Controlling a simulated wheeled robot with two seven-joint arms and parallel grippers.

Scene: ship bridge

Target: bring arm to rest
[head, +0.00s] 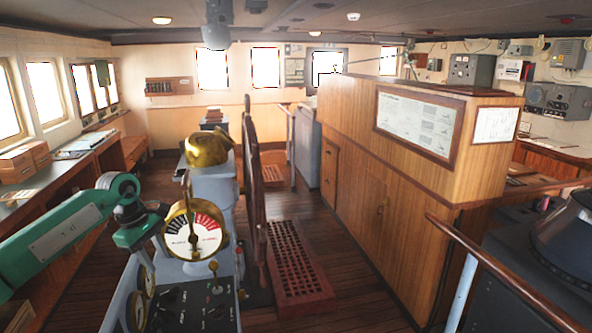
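My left arm comes in from the left edge in the head view, a green link with a pale label plate and a dark wrist joint. It reaches to my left gripper (148,238), which sits just left of a brass-rimmed dial (193,231) on a grey console. I cannot make out its fingers, so whether it is open or shut is unclear. I cannot tell whether it touches the dial or only overlaps it in the picture. Nothing held shows. My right arm and gripper are not in view.
A wooden cabinet (350,185) and a handrail (492,262) are on the right. A counter runs along the left windows.

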